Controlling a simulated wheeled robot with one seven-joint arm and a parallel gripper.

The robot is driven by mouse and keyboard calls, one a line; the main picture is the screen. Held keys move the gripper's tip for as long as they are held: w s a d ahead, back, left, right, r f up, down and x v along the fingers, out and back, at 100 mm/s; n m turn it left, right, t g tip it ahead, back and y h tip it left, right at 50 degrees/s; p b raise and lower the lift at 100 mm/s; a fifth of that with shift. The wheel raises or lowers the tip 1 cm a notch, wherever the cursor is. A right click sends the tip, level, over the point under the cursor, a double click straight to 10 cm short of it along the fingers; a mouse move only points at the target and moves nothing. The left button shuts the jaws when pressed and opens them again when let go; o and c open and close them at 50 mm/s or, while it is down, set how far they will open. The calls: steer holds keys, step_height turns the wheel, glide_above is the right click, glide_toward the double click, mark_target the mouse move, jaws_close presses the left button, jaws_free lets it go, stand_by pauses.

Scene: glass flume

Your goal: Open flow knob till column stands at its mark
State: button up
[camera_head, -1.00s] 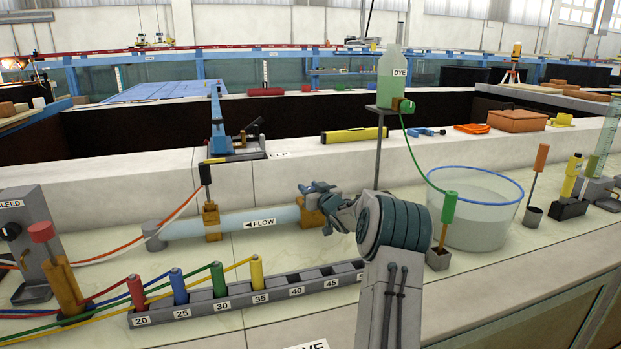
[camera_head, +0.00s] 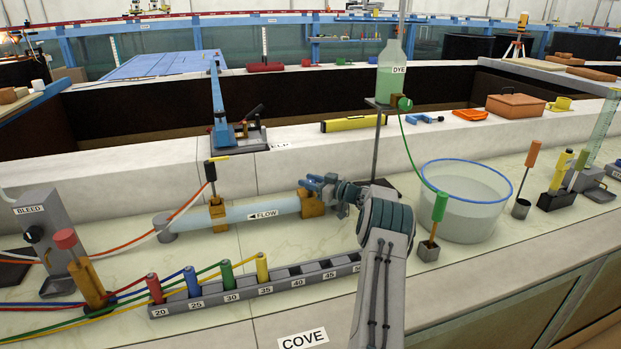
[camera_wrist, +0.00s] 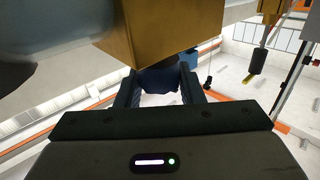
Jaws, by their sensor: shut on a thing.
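A clear flow tube (camera_head: 262,209) labelled FLOW lies along the bench, with a brass block (camera_head: 311,203) at its right end. My gripper (camera_head: 328,188) is at this block, coming from the right. In the wrist view its two fingers are closed on a dark blue knob (camera_wrist: 160,80) just below the brass block (camera_wrist: 155,30). The knob is mostly hidden by the fingers and block. A clear upright column (camera_head: 604,128) with graduations stands at the right edge; its level and any mark are too small to read.
A green DYE bottle (camera_head: 391,72) stands on a thin stand behind my arm. A water tub (camera_head: 470,225) with a blue rim is to the right. A numbered rack (camera_head: 215,297) with coloured plugs lies in front. A BLEED block (camera_head: 45,228) is at left.

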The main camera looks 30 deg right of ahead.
steer(key=shift+n+g+y, duration=0.6)
steer(key=shift+n+y, duration=0.1)
steer(key=shift+y, duration=0.3)
steer(key=o, duration=0.9)
steer(key=shift+s, duration=0.1)
steer(key=v, duration=1.3)
steer(key=shift+s+d+b, duration=0.25)
steer(key=shift+b, duration=0.15)
